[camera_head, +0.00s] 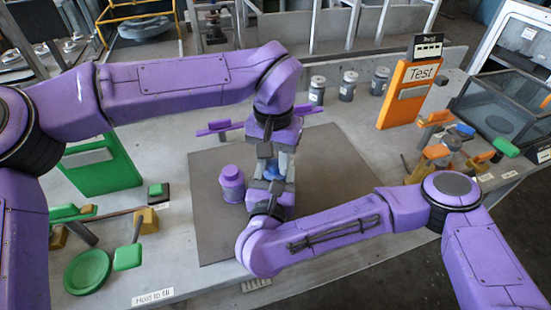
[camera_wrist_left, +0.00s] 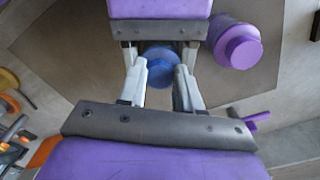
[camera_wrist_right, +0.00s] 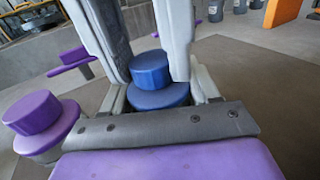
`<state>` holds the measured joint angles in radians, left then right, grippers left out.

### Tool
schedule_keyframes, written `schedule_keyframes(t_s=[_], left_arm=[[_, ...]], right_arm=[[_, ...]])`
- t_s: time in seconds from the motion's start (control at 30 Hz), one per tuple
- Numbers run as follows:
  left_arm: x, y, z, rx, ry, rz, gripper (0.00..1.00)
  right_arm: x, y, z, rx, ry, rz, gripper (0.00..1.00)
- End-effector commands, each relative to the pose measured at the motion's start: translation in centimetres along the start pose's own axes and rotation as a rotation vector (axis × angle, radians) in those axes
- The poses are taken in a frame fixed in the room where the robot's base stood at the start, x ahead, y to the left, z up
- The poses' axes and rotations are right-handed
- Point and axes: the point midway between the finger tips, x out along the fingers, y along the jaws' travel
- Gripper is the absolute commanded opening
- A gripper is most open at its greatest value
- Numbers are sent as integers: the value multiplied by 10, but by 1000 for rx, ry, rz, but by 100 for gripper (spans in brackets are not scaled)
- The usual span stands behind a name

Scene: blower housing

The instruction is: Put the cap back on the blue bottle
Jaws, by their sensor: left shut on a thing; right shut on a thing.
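The blue bottle (camera_wrist_right: 158,96) stands on the dark mat, between the fingers of my right gripper (camera_wrist_right: 160,92). The blue cap (camera_wrist_right: 151,66) is directly above the bottle's top, between the fingers of my left gripper (camera_head: 273,158), which points down from above. The cap looks level and very close to or touching the bottle; I cannot tell if it is seated. In the left wrist view the blue cap (camera_wrist_left: 160,72) shows between the left fingertips. My right gripper (camera_head: 271,186) comes in from the near side. In the head view the grippers mostly hide bottle and cap.
A purple bottle (camera_head: 232,184) with a purple cap stands just left of the grippers on the mat (camera_head: 215,235). A purple tool (camera_head: 219,128) lies behind. Grey jars (camera_head: 348,86) and an orange Test board (camera_head: 408,90) stand at the back. The mat's right part is clear.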

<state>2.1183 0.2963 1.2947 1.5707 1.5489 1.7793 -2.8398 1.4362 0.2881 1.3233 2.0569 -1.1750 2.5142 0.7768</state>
Motion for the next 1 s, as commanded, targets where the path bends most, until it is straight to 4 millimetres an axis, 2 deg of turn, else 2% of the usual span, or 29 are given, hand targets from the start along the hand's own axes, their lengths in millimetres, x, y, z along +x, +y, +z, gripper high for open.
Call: schedule_keyframes(t_s=[0.17, 0.2, 0.27, 0.3, 0.57, 0.83, 1.0], left_arm=[[0, 0, 0, -3, 2, 0, 6], [0, 0, 0, -4, 2, 0, 37], [0, 0, 0, -4, 2, 0, 57], [0, 0, 0, -4, 2, 0, 59], [-2, 0, 0, -5, 1, 0, 59], [-37, 0, -1, -6, 4, 0, 59], [-45, 0, 0, -4, 1, 0, 59]], right_arm=[[0, 0, 0, 0, 1, 0, 0], [0, 0, 0, 0, 1, 0, 0], [0, 0, 0, 0, 1, 0, 0], [0, 0, 0, 0, 1, 0, 0], [0, 0, 0, 0, 1, 0, 0], [0, 0, 0, 0, 1, 0, 0], [0, 0, 0, 0, 0, 0, 0]])
